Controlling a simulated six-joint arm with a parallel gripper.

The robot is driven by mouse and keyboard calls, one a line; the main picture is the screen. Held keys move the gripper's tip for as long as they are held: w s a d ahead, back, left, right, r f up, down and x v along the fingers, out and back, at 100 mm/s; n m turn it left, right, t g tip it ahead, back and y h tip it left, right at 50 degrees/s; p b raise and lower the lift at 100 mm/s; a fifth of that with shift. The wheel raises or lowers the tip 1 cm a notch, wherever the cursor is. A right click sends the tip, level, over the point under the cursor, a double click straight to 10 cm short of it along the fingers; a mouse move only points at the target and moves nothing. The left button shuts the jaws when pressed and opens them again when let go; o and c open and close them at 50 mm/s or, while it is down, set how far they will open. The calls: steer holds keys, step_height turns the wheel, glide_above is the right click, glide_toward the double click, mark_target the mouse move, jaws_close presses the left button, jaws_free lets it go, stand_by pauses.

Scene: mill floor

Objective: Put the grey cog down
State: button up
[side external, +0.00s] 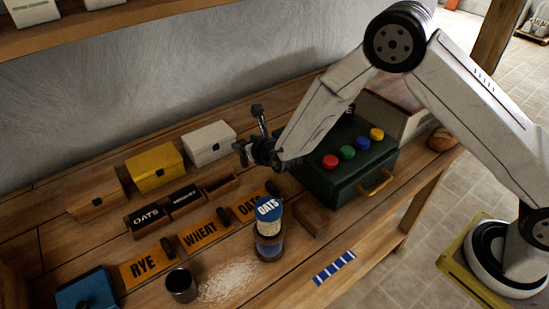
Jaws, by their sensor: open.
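My gripper (249,132) is at the middle of the side external view, above the bench and left of the dark green box. Its dark jaws are apart, pointing left toward the back wall, and I see nothing between them. I cannot make out a grey cog anywhere in this view. It may be hidden behind my gripper or the boxes, or be too small to tell.
A green box (349,181) with coloured buttons stands to the right of my gripper. Yellow (154,167) and white (209,143) boxes stand at the back. An oats jar (268,228), a metal cup (181,285) and spilled flakes (226,283) are in front.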

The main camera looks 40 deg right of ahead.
steer(key=v, duration=0.7)
steer(key=shift+d+r, duration=0.1)
stand_by(0.6)
